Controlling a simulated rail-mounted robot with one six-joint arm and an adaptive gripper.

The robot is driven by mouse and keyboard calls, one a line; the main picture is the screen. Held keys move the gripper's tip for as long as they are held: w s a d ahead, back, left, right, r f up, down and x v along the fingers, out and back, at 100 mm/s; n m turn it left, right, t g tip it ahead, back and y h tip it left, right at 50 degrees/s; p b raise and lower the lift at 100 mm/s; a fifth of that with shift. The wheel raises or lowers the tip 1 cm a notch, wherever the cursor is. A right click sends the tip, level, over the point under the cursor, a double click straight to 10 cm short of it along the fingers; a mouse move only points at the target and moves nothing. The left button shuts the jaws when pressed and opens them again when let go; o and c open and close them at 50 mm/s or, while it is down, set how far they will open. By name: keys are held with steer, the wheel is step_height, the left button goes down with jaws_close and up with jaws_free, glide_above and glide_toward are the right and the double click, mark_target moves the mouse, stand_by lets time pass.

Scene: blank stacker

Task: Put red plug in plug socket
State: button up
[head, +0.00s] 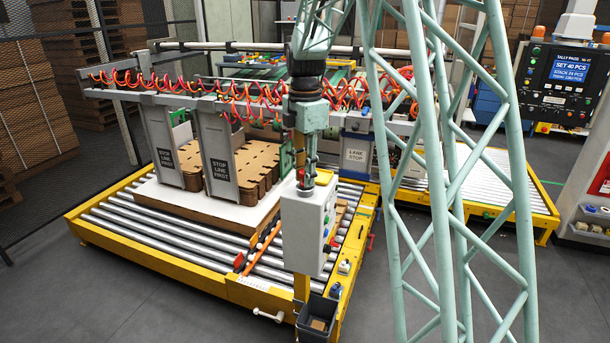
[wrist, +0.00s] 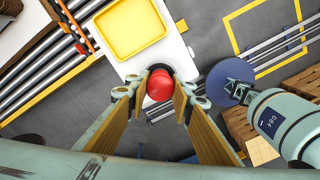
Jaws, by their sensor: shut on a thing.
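The red plug (wrist: 160,86) is a round red piece between my fingertips in the wrist view. My gripper (head: 306,182) is shut on it, pointing down at the top of the white control box (head: 304,237). In the wrist view, a dark round rim (wrist: 169,68) shows just behind the plug at the end of the white box top; it looks like the socket. The plug covers most of it, and I cannot tell whether the plug is inside or above it. In the head view, my fingers mostly hide the plug.
A yellow tray (wrist: 129,29) lies on the box top beside the plug. A grey bin (head: 318,317) hangs below the box. The roller conveyor (head: 170,245) with stacked cardboard blanks (head: 258,165) lies to the left. Red coiled hoses (head: 240,95) run behind my gripper.

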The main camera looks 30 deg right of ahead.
steer(key=shift+f, duration=0.3)
steer(key=o, duration=0.9)
steer(key=shift+r, duration=0.15)
step_height(320, 180, up, 11)
steer(key=shift+r, duration=0.4)
stand_by(0.3)
stand_by(0.5)
